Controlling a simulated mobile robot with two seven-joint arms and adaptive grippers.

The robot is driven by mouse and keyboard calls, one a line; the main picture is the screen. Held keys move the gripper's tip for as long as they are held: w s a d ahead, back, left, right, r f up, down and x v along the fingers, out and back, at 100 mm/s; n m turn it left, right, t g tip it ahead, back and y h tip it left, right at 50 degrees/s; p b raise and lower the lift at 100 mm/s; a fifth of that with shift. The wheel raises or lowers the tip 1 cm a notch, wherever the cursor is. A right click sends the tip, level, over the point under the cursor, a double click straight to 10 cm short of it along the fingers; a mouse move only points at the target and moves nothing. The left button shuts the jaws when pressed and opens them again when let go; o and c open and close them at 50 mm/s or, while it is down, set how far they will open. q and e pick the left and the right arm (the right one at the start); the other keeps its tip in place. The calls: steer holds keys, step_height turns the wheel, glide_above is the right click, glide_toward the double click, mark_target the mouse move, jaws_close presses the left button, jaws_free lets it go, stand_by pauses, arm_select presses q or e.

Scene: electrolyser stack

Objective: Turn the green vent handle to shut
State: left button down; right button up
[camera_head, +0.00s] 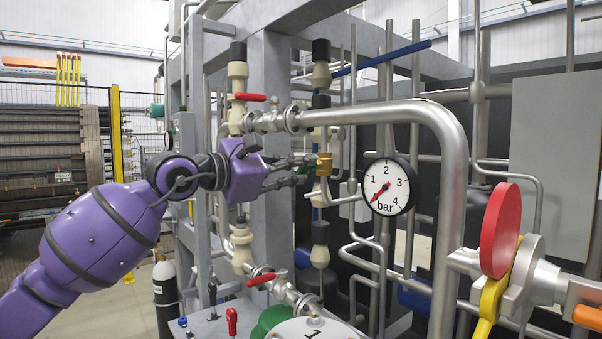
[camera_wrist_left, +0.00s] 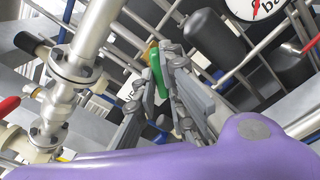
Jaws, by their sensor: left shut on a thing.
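My left gripper (camera_head: 310,163) reaches in from the left at the brass vent valve (camera_head: 325,165), beside the pressure gauge. In the left wrist view its fingers (camera_wrist_left: 163,70) are closed around the green vent handle (camera_wrist_left: 156,72), which shows as a narrow green strip between them. The brass body (camera_wrist_left: 152,48) shows just beyond the fingertips. I cannot tell the handle's exact angle from these views. My right gripper is in neither view.
A pressure gauge (camera_head: 388,187) hangs right of the valve, its needle low on the scale. A thick steel pipe (camera_head: 445,160) curves in front. Red-handled valves (camera_head: 249,97) sit close to my left wrist. A large red disc (camera_head: 500,230) stands at the right.

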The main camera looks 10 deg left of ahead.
arm_select(q)
steer(key=shift+m, duration=0.7)
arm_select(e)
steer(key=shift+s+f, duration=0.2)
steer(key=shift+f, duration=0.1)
arm_select(q)
steer(key=m+b, duration=0.1)
steer(key=m, duration=0.3)
steer(key=shift+m, duration=0.3)
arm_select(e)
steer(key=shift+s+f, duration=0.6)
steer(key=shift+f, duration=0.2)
